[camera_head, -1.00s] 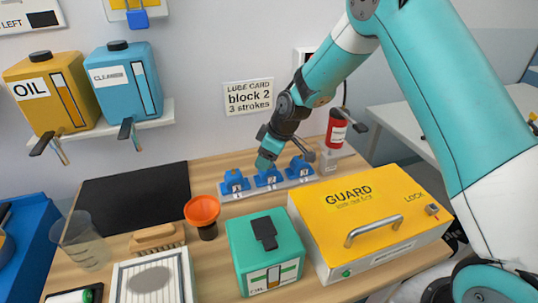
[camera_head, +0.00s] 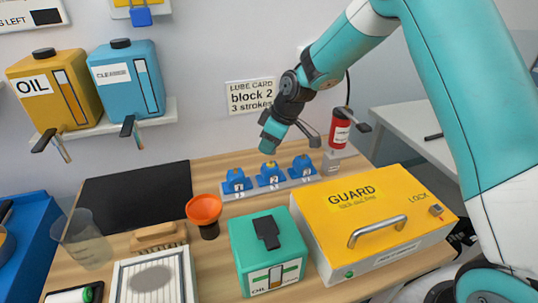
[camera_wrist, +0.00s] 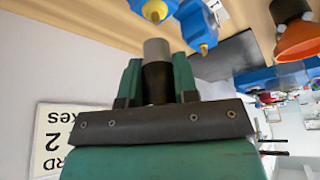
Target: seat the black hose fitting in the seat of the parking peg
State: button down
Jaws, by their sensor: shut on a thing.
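My gripper (camera_head: 268,142) is above the row of blue blocks, just over the middle block (camera_head: 271,178). In the wrist view its two green fingers (camera_wrist: 157,80) are shut on the black hose fitting (camera_wrist: 157,84), whose grey end (camera_wrist: 156,50) points away from the palm. The fitting is not clear in the head view. The fitting is apart from the blue blocks and their yellow nipples (camera_wrist: 155,11). I cannot pick out the parking peg or its seat for certain in either view.
A red pump (camera_head: 341,128) with levers stands on a grey base behind the yellow guard box (camera_head: 375,215). A green oil box (camera_head: 268,270), orange funnel (camera_head: 204,208) and brush (camera_head: 158,237) are in front. A black mat (camera_head: 135,195) lies left.

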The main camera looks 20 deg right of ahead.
notch_tip(320, 180, up, 15)
jog(key=b, duration=0.2)
jog(key=m+t+h+b, duration=0.1)
jog(key=m+h, duration=0.4)
jog(key=m, duration=0.9)
send_over(332, 152)
jog(key=f, duration=1)
jog(key=f+p, duration=0.1)
jog(key=f, duration=0.3)
jog(key=shift+w+d+f, duration=0.25)
jog(key=shift+w+d, duration=0.05)
jog(key=shift+w, duration=0.1)
jog(key=shift+t, duration=0.3)
jog(key=shift+f, duration=2.25)
jog(key=shift+f, duration=0.2)
jog(key=c, duration=0.9)
grip_release()
jog(key=shift+n, duration=0.3)
